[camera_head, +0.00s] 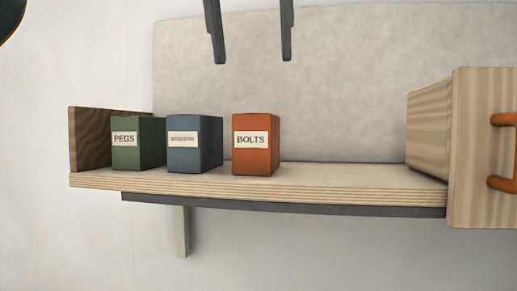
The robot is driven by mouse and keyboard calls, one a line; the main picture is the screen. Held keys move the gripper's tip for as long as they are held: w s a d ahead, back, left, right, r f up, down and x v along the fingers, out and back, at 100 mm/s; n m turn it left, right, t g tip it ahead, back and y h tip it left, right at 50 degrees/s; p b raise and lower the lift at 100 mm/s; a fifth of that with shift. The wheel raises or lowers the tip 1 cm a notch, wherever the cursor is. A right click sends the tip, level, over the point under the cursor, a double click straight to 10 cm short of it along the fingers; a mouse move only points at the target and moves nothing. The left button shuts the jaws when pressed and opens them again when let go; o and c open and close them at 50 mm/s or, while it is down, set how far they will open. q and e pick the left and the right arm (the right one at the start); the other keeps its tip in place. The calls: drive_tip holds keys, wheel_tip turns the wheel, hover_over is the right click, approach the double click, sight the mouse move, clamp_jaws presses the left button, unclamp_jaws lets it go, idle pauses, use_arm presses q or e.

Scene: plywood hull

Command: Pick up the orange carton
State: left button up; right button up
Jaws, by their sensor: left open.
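The orange carton (256,159), labelled BOLTS, stands upright on the plywood shelf (330,181), the rightmost of three cartons. My left gripper (252,61) comes in at the top edge with its two dark fingers pointing down, wide apart and empty. In the picture it hangs above the orange carton, with a clear gap between the fingertips and the carton's top. The rest of this gripper is cut off by the frame. My right gripper is not in view.
A blue carton (208,157) stands just left of the orange one, a small gap between them. Further left are a green carton (150,157), labelled PEGS, and a wooden end panel (87,142). A wooden box (480,200) with an orange handle is at right. Shelf between is bare.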

sight(260, 145)
use_arm(q)
drive_tip(key=b+x, duration=0.1)
drive_tip(key=x, duration=0.2)
drive_tip(key=shift+f, duration=0.3)
drive_tip(key=shift+x, duration=3.4)
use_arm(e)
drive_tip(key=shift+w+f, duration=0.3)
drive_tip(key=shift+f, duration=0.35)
use_arm(q)
drive_tip(key=shift+p+x, duration=1.1)
drive_tip(key=shift+x, duration=0.1)
drive_tip(key=shift+p+x, duration=0.35)
drive_tip(key=shift+x, duration=0.55)
drive_tip(key=shift+w+d+f, duration=0.1)
drive_tip(key=shift+w+f, duration=0.15)
drive_tip(key=shift+f, duration=0.15)
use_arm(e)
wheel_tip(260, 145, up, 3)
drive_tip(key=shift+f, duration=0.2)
use_arm(q)
drive_tip(key=shift+f, duration=0.3)
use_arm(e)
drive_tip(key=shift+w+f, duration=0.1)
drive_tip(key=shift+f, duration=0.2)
